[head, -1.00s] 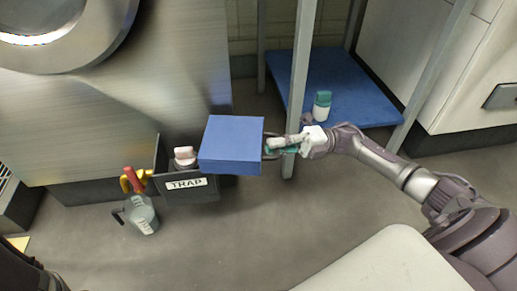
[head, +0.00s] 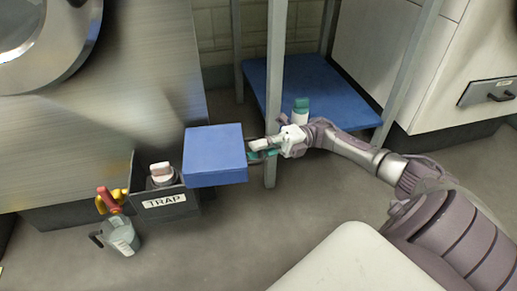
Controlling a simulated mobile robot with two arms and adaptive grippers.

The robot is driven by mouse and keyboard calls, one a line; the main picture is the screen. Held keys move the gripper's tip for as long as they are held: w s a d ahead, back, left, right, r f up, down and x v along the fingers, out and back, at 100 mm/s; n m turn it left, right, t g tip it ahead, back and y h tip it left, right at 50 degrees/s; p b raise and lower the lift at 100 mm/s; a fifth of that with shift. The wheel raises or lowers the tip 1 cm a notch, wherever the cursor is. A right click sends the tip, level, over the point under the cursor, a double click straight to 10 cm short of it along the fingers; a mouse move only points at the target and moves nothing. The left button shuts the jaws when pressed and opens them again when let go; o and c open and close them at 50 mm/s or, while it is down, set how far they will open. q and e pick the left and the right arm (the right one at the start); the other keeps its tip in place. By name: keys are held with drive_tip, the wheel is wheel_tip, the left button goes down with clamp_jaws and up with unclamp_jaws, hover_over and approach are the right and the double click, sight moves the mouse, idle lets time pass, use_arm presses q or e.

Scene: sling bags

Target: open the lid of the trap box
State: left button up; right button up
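The trap box (head: 165,203) is a dark grey open-topped bin with a white TRAP label, low against the metal machine at left. Its blue lid (head: 214,155) is to the right, off the left part of the opening, and hides the box's right end. A dark container with a pale pink-white top (head: 162,172) shows inside the uncovered part. My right gripper (head: 260,150) is at the lid's right edge and appears closed on its handle; the exact finger contact is small and partly hidden. My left gripper is out of view.
A grey jug (head: 121,236) stands on the floor left of the box, with red and yellow handled items (head: 111,200) behind it. A metal post (head: 274,100) rises just behind my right gripper. A blue shelf (head: 310,88) holds a green-capped white bottle (head: 300,112). Floor in front is clear.

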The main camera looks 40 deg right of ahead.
drive_tip(key=v, duration=1.2)
